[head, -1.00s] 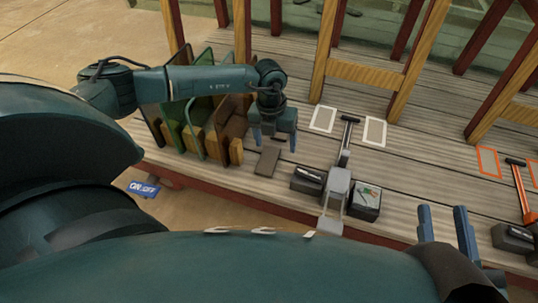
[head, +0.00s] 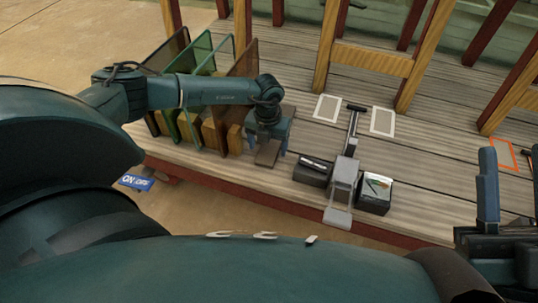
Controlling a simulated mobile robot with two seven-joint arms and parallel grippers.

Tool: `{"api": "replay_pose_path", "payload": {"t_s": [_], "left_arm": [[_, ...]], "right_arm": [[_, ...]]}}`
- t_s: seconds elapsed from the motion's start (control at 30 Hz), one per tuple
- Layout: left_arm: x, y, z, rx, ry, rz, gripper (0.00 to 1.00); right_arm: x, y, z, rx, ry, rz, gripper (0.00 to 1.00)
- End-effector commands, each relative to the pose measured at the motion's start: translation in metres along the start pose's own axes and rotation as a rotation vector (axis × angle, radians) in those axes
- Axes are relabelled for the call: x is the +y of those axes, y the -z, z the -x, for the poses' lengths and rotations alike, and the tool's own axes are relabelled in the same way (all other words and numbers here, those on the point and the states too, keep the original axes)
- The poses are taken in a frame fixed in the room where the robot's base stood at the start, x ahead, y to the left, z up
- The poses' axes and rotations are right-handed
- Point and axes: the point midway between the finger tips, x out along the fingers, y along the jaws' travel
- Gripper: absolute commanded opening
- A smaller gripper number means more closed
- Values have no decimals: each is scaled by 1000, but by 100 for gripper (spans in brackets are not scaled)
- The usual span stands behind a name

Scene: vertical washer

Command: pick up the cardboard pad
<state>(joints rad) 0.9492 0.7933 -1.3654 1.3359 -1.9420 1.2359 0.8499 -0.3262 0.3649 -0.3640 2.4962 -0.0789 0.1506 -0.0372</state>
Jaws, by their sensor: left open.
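The cardboard pad (head: 267,157) is a small flat brown piece on the plank deck, right of the rack of upright panels. My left gripper (head: 267,149) points down over it. Its two blue fingers are apart, one on each side of the pad, and nothing is clamped between them. The far part of the pad is hidden under the gripper body. I cannot tell how high the fingertips are above the planks. My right gripper (head: 511,154) shows at the right edge with its fingers apart and empty.
Upright coloured panels with wooden blocks (head: 212,133) stand close left of the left gripper. Right of the pad are a black box (head: 312,173), a grey lever device (head: 342,184) and another black box (head: 374,198). Wooden posts (head: 375,60) rise behind. The deck's front edge is near.

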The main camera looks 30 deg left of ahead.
Motion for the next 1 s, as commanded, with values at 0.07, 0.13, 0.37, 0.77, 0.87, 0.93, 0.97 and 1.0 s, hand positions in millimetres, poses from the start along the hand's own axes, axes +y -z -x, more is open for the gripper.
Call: {"api": "replay_pose_path", "payload": {"t_s": [0.07,0.13,0.37,0.77,0.87,0.93,0.97,1.0], "left_arm": [[0,1,-14,1,0,0,75],[0,1,-17,1,1,-1,75],[0,1,-16,1,1,-1,75],[0,1,-16,1,1,0,44],[0,1,-16,1,1,0,36],[0,1,-16,1,1,0,30],[0,1,-16,1,1,0,28],[0,1,-16,1,1,0,28]], "right_arm": [[1,4,-1,48,6,32,36],[2,8,-2,70,9,46,36],[3,10,-4,78,9,51,36],[3,10,-4,77,9,51,36],[3,10,-4,77,9,50,36],[3,10,-4,77,9,50,36],[3,10,-4,77,9,50,36],[3,10,-4,77,9,50,36]]}}
